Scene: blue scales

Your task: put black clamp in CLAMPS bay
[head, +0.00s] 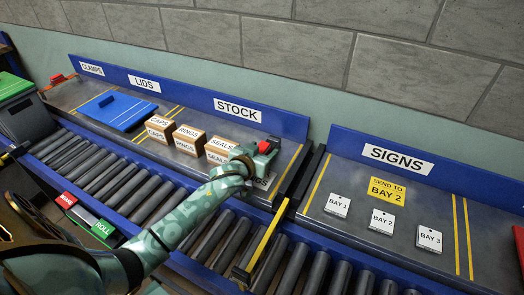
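The CLAMPS bay (88,90) is at the far left, under the CLAMPS sign (92,69). A small red thing (57,78) lies near its left end. My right gripper is not in view.
Boxes labelled CAPS (160,128), RINGS (188,139) and SEALS (219,150) stand in the STOCK bay. A blue lid (117,110) lies in the LIDS bay. A yellow-and-black bar (262,243) crosses the rollers. A grey bin (25,117) stands at left.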

